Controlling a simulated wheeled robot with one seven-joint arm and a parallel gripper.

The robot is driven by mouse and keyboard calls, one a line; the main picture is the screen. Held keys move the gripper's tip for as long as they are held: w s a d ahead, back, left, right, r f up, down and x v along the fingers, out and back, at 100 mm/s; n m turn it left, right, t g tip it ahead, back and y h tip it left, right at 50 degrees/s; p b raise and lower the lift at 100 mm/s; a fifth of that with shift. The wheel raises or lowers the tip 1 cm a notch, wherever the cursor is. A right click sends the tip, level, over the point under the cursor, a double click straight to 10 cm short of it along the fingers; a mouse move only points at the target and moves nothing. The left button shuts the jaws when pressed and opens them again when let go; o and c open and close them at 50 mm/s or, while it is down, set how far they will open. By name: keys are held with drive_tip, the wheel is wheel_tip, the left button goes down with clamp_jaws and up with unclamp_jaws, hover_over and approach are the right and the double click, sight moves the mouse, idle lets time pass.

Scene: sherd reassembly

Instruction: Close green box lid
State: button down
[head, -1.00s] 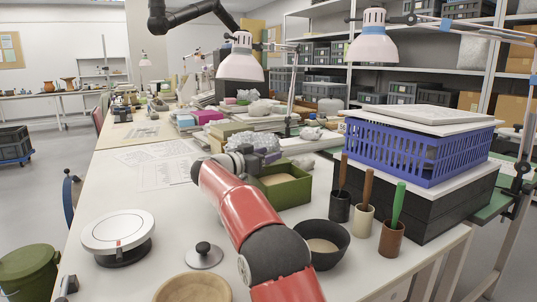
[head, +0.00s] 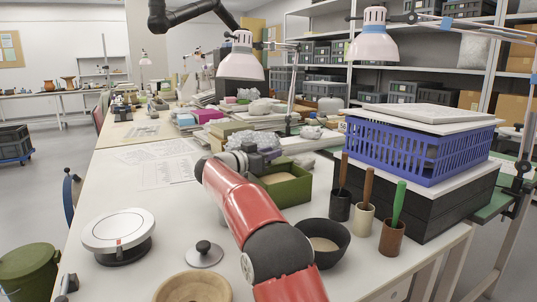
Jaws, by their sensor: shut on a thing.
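The green box (head: 288,193) stands on the white table just beyond my red arm, with its top open and a pale brown inside showing. My gripper (head: 270,160) is at the box's far left side, at about rim height. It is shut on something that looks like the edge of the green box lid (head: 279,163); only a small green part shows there. My wrist and arm hide the box's left side, most of the lid and the exact contact of the fingers.
A black bowl (head: 322,243) and tool cups (head: 365,221) stand close in front and right of the box. A blue crate (head: 418,152) sits on black boxes at right. A knobbed grey disc (head: 204,255) and a white turntable (head: 118,231) lie at left. Papers (head: 160,165) cover the table behind.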

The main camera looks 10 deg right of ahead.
drive_tip(key=shift+s+d+b, duration=0.25)
drive_tip(key=shift+s+d, duration=0.05)
drive_tip(key=shift+s, duration=0.5)
drive_tip(key=shift+s+d+b, duration=0.25)
drive_tip(key=shift+s, duration=0.5)
drive_tip(key=c, duration=1.1)
unclamp_jaws()
drive_tip(key=shift+w, duration=0.1)
